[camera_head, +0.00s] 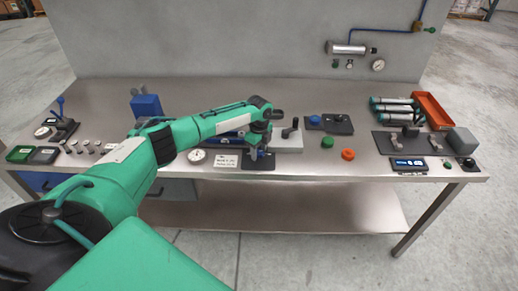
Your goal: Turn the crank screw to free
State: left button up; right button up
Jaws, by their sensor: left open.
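A light grey block (286,144) sits in the middle of the bench, and a small black crank handle (290,127) stands upright on it. I take this for the crank screw. My left gripper (256,151) points down just left of the crank, over a dark plate (261,165) at the bench's front. Its jaws are open, apart from the crank. A small blue part shows at the fingertips; I cannot tell if it is touched. My left forearm hides part of the bench behind it. My right gripper is out of view.
A white card (227,161) and a round gauge (196,156) lie left of the gripper. A red knob (348,155) and a green knob (327,142) lie to the right. An orange tray (432,110) stands at the back right. A grey panel (230,40) rises behind.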

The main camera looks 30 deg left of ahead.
pick_arm(q)
jog(key=shift+c, duration=0.2)
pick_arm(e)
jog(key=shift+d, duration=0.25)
pick_arm(q)
jog(key=c, duration=0.7)
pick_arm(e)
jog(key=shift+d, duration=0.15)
